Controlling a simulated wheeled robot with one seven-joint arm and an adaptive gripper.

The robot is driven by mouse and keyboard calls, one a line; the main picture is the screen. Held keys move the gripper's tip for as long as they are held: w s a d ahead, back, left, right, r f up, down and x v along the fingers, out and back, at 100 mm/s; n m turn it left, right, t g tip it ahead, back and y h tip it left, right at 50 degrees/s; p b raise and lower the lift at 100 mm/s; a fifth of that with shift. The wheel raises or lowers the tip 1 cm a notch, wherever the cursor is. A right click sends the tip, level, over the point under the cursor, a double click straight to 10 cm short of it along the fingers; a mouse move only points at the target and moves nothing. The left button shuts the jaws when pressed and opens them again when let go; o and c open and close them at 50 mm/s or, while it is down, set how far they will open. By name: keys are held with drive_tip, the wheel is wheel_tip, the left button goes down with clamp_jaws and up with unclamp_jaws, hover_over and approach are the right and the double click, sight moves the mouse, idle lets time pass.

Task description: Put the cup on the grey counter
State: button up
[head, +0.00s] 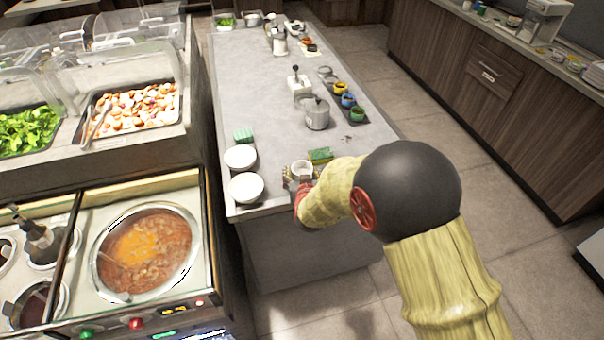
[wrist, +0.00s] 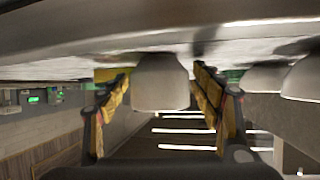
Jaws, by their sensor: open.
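The white cup (head: 302,167) is at the near end of the grey counter (head: 270,105), close to its front edge. My gripper (head: 299,177) is at the cup, partly hidden by my wrist in the head view. In the wrist view, which looks upside down, the cup (wrist: 161,92) is between the two yellow-padded fingers of my gripper (wrist: 161,72). The fingers are open, one on each side, with gaps visible beside the cup. Its narrow end appears to meet the counter surface (wrist: 70,72).
Two white bowls (head: 246,187) (head: 240,157) stand left of the cup, with a green sponge (head: 243,135) behind them. A green and yellow sponge (head: 320,155) lies just behind the cup. A metal pot (head: 317,114) and a tray of small colored cups (head: 347,100) stand farther back.

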drive_tip(key=shift+r, duration=0.1)
drive_tip(key=shift+s+r, duration=0.15)
drive_tip(key=p+v, duration=0.4)
drive_tip(key=v, duration=0.8)
drive_tip(key=s+d+r+g+y, duration=0.1)
drive_tip(key=s+d+r+g, duration=0.15)
drive_tip(key=r, duration=0.45)
drive_tip(key=s+d+r+g, duration=0.1)
drive_tip(key=s+d+r, duration=0.2)
drive_tip(key=r, duration=0.4)
drive_tip(key=s+d+r+g+h, duration=0.1)
drive_tip(key=s+d+r+g, duration=0.1)
drive_tip(key=s+d, duration=0.4)
drive_tip(key=s+d+r+m+g+h, duration=0.1)
drive_tip(key=s+d+r, duration=0.4)
drive_tip(key=s, duration=1)
drive_tip(key=shift+d+g, duration=0.35)
drive_tip(key=shift+d, duration=0.55)
